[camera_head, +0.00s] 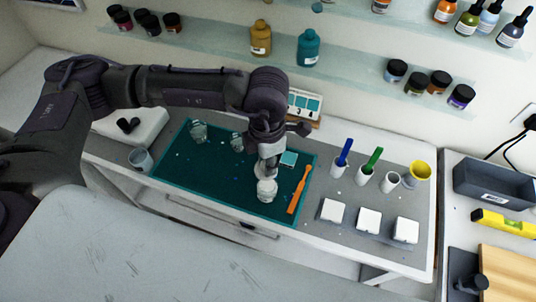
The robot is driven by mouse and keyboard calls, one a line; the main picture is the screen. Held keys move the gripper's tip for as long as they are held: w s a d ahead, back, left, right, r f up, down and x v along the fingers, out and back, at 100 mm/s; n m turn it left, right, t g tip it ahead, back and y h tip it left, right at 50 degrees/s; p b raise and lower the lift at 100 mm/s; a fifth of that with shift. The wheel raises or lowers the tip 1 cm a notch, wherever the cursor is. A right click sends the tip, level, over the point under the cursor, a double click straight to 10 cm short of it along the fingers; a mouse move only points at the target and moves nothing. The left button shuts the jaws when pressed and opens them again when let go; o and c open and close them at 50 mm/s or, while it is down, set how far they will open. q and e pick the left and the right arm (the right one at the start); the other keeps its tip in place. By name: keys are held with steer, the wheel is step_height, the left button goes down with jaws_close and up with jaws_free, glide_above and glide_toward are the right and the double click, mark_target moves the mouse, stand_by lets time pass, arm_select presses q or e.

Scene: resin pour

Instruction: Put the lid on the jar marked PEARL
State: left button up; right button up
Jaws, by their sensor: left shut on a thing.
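My left gripper (268,165) reaches down over the teal mat (215,188) at the middle of the bench. It is shut on a small clear or whitish cup-like object (267,190), which sits at or just above the mat; I cannot tell whether it touches. Small dark-lidded jars stand on the wall shelves, some at the upper left (148,23) and some at the right (439,82). Their labels are too small to read, so I cannot tell which is PEARL. I cannot make out a loose lid. My right gripper is not in view.
Two clear cups (198,132) (238,143) stand on the mat's far side. An orange stick (299,190) lies right of the gripper. Holders with blue (344,152) and green (374,160) tools, a yellow cup (419,172) and white blocks (369,221) stand further right.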

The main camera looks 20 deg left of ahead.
arm_select(q)
steer(key=shift+d+n, duration=0.1)
steer(key=shift+n, duration=0.3)
steer(key=shift+f, duration=0.75)
steer(key=shift+f+b, duration=0.55)
steer(key=shift+f, duration=0.2)
step_height(320, 180, down, 2)
steer(key=shift+b, duration=0.6)
steer(key=shift+f+b, duration=0.7)
steer(key=shift+b, duration=0.1)
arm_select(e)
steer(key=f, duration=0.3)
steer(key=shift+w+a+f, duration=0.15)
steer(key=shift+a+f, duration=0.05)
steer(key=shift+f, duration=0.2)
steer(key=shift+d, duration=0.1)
arm_select(q)
steer(key=shift+b, duration=0.45)
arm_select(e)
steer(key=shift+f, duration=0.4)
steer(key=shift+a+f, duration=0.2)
